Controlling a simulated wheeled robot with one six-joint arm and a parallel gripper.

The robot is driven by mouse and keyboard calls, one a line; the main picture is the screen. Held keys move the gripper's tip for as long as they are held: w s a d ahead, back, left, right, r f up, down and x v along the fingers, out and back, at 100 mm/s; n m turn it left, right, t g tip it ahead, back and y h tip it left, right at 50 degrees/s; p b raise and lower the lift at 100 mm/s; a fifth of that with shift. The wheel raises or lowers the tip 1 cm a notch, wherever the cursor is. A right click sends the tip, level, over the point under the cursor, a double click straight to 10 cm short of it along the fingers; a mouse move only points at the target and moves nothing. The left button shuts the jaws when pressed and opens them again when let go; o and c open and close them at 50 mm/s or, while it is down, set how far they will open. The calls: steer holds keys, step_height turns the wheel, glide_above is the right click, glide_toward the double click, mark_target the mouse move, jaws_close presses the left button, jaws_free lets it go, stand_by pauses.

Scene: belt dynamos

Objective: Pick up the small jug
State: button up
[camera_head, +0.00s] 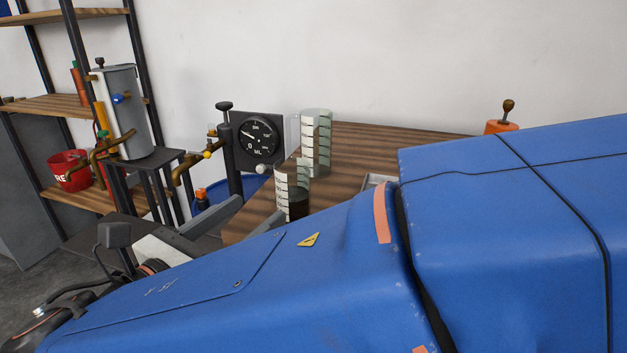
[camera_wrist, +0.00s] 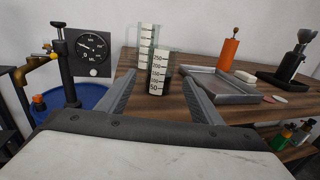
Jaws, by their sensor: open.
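The small jug (camera_wrist: 158,76) is a clear graduated measuring vessel with white scale marks and dark contents. It stands upright on the wooden table (camera_head: 365,146). In the head view the small jug (camera_head: 291,190) is partly hidden behind my blue arm. My gripper (camera_wrist: 160,78) is open, its two grey fingers pointing forward to the left and right of the small jug in the wrist view. I cannot tell whether the jug is between the fingertips or just beyond them. My gripper also shows in the head view (camera_head: 262,206), low at the table's left edge.
A taller clear graduated jug (camera_head: 316,143) stands close behind the small one. A grey metal tray (camera_wrist: 222,84) lies to the right, with an orange bottle (camera_wrist: 230,52) behind it. A black gauge (camera_head: 259,140) and blue drum (camera_head: 215,192) stand left of the table.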

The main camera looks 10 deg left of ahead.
mark_target(281, 191)
steer(key=x, duration=1)
steer(key=shift+w+d, duration=0.15)
steer(key=shift+w, duration=0.15)
steer(key=shift+x, duration=2.7)
steer(key=shift+d+r, duration=0.1)
steer(key=shift+c, duration=0.7)
steer(key=c, duration=0.9)
